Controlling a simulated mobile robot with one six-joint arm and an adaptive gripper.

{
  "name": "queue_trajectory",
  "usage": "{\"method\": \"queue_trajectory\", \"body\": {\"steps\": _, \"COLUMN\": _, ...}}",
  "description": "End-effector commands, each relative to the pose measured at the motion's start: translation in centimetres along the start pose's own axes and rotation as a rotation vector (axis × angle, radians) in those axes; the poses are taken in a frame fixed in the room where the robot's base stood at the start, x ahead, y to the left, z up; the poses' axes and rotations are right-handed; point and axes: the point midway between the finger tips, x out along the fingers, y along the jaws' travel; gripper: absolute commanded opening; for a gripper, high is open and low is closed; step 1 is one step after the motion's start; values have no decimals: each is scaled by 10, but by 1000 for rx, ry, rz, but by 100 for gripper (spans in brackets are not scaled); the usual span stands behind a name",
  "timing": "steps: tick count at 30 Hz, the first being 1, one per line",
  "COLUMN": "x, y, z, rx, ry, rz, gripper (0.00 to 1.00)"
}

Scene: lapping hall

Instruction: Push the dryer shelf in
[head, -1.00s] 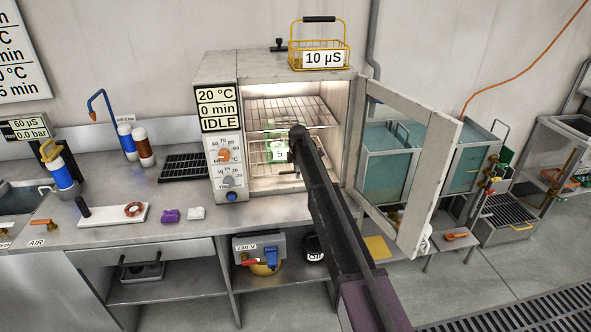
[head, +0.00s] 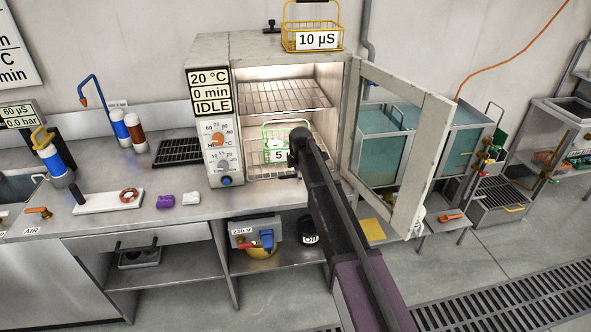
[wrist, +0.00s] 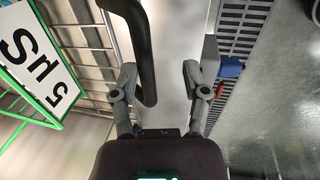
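The dryer (head: 275,46) is a grey cabinet with its glazed door (head: 423,150) open to the right. Inside are an upper wire rack (head: 283,97) and a lower wire shelf (head: 258,173). A green wire basket (head: 270,128) labelled 5 µS stands low in the chamber. My gripper (head: 298,147) is at the dryer's opening, with its arm hiding the right part of the basket and shelf. In the wrist view my gripper (wrist: 159,78) is open. A thick dark bar (wrist: 146,50) passes by its left finger, and the basket's label (wrist: 38,58) is at left.
A yellow basket (head: 316,40) labelled 10 µS stands on the dryer. The bench (head: 130,215) left of it holds a black grate (head: 178,152), a white board (head: 108,200) and small items. A 230 V box (head: 255,235) is below. Floor (head: 470,250) is clear at right.

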Motion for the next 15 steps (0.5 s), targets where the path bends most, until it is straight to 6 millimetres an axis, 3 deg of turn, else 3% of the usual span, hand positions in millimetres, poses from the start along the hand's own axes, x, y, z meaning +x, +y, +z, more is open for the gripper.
{"method": "queue_trajectory", "body": {"steps": 1, "x": -2, "y": -12, "z": 0, "rx": 0, "ry": 0, "rz": -1, "gripper": 57}}
{"method": "queue_trajectory", "body": {"steps": 15, "x": -15, "y": -76, "z": 0, "rx": 0, "ry": 0, "rz": -1, "gripper": 57}}
